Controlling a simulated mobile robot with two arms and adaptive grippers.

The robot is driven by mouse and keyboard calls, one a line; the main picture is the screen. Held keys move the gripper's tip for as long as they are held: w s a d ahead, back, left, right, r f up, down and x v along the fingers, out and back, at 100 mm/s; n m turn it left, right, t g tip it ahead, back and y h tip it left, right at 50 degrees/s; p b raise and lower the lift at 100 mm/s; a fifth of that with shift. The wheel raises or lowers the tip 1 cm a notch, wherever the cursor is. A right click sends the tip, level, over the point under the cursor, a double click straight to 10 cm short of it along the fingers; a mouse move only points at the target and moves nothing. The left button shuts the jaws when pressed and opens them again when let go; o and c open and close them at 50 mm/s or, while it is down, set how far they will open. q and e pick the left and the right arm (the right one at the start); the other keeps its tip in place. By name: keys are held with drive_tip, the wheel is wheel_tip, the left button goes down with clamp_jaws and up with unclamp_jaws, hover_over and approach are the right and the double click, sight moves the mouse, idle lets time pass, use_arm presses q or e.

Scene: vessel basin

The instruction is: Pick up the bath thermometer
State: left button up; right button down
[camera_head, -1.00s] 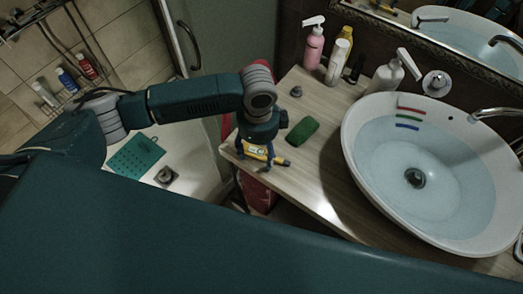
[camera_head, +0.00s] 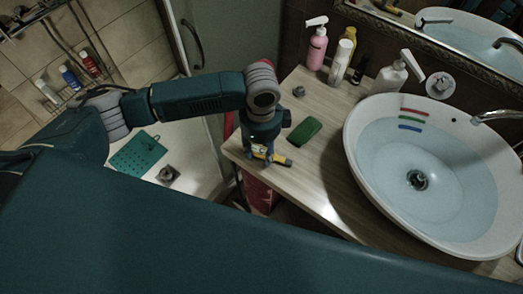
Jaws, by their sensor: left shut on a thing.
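The bath thermometer (camera_head: 280,159) is a small yellow-orange stick-like thing with a pale face, near the left front edge of the wooden counter (camera_head: 330,185). My left gripper (camera_head: 262,156) points down over it and is shut on it, with blue-grey fingers on either side. The gripper hides part of the thermometer. I cannot tell whether the thermometer touches the counter. My right gripper is not in view.
A green block (camera_head: 305,131) lies just right of the gripper. A white basin (camera_head: 355,165) of water fills the right side. Several bottles, including a pink pump bottle (camera_head: 317,48), stand at the back. The counter's front is clear.

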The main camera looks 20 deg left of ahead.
sight(261, 153)
use_arm(q)
wheel_tip(261, 153, up, 20)
drive_tip(key=b, duration=0.2)
drive_tip(key=shift+f, duration=0.2)
idle(0.4)
